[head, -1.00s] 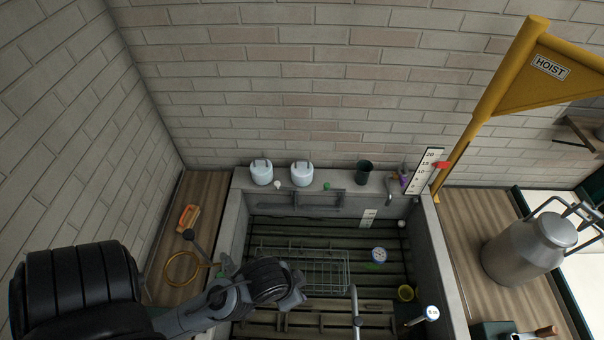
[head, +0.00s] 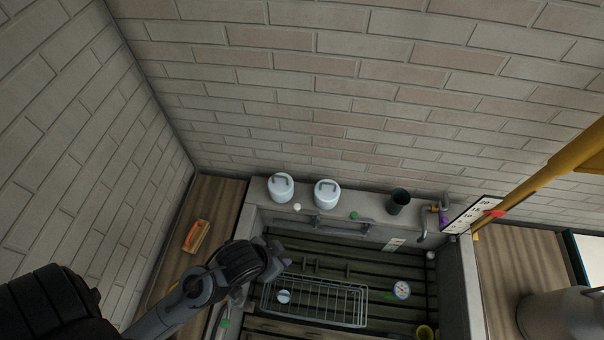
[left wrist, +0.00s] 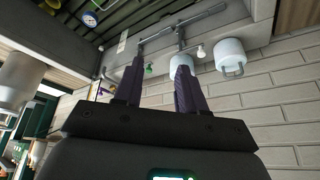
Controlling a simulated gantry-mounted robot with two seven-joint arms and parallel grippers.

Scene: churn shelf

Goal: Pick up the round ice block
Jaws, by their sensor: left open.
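No block of ice is plainly recognisable. In the left wrist view one block (left wrist: 229,58) shows whole, and the other is partly behind a finger. A small white ball (head: 297,207) sits on the ledge, and a small round pale thing (head: 284,297) shows within the wire basket's outline. My left gripper (head: 279,257) is open above the left of the basin, in front of the ledge. Its fingers (left wrist: 160,72) hold nothing. My right gripper is not in view.
The wire basket (head: 315,301) lies in the slatted basin. A dark cup (head: 398,201), a green ball (head: 354,215) and a tap stand along the ledge. A round dial (head: 401,290) is in the basin. An orange brush (head: 196,236) lies left. The yellow hoist (head: 560,168) rises right.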

